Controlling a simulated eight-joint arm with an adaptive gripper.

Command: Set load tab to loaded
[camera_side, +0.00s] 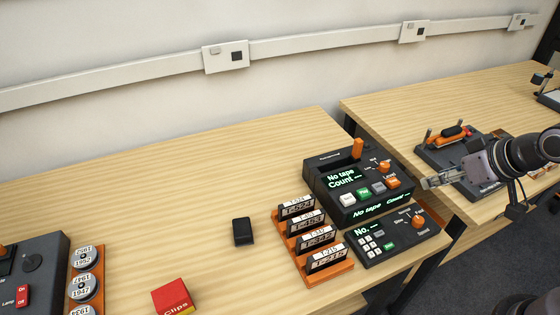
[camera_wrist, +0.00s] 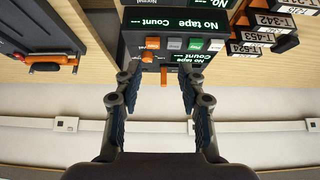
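The load tab appears to be the upright orange tab (camera_side: 357,148) at the back of the dark tape device (camera_side: 320,178). It also shows in the wrist view (camera_wrist: 164,76), between my open fingertips in the picture but beyond them. The device's screen (camera_side: 343,178) reads "No tape Count" with dashes. My gripper (camera_side: 427,183) is right of the device in the side view, apart from it. In the wrist view my gripper (camera_wrist: 156,76) is open and nothing is between the fingers.
An orange knob (camera_side: 384,167) and a row of buttons sit near the tab. A rack (camera_side: 337,271) of labelled tapes and a keypad unit (camera_side: 390,238) stand in front. A black block (camera_side: 243,231) and red clips box (camera_side: 172,297) lie left. Another device (camera_side: 448,160) stands on the right table.

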